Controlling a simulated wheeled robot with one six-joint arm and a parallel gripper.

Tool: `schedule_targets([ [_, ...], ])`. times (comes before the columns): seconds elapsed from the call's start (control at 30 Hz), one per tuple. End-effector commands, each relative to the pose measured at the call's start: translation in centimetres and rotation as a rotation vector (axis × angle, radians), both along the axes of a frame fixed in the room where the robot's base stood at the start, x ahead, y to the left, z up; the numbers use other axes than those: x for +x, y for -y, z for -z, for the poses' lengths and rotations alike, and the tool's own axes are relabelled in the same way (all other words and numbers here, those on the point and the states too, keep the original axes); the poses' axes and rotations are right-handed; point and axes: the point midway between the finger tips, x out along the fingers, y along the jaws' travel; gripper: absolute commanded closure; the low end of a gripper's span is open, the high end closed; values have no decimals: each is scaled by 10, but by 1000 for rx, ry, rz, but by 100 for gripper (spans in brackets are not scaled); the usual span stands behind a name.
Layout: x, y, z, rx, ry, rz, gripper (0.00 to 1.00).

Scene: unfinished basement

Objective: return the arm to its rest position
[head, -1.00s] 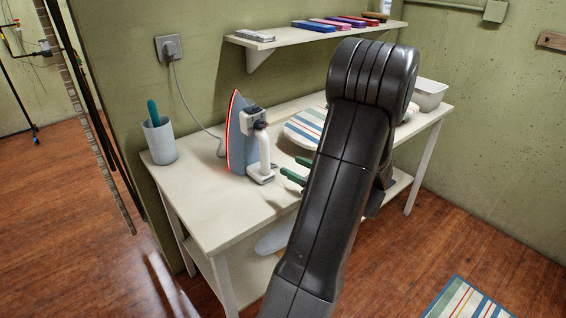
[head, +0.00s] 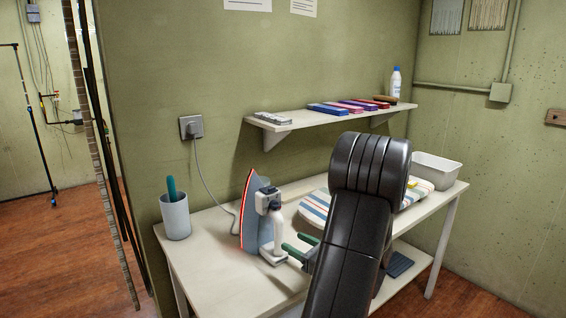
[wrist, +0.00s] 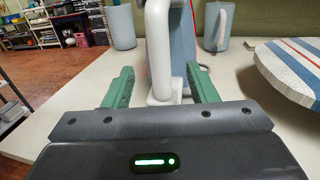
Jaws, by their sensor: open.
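My gripper (head: 290,254) is open, with two green fingers, and it is low over the white table (head: 215,270). In the wrist view its fingers (wrist: 160,84) are spread apart with nothing held between them. A clothes iron (head: 250,215) with a grey-blue, red-edged plate stands upright on the table, just left of the fingertips in the head view. Its white handle (wrist: 158,50) shows between the fingers in the wrist view, beyond them. I cannot tell whether a finger touches it. My dark arm hides part of the table.
A grey cup (head: 175,218) with a green-handled tool stands at the table's left. A striped round board (head: 314,205) and a white bin (head: 436,170) are further right. A wall shelf (head: 300,124) hangs above. The iron's cord runs to a wall socket (head: 190,127).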

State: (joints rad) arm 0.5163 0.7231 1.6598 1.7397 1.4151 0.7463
Motion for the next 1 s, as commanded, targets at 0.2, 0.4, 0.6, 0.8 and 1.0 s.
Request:
schedule_targets([
  [0.2,29,-33,0,0,0,-4,48],
  [0.4,48,-52,0,0,-1,-1,48],
  [0.6,54,-58,-3,0,-1,1,48],
  [0.8,53,-58,-2,0,-1,1,48],
  [1.0,53,-59,-2,-3,2,-1,48],
])
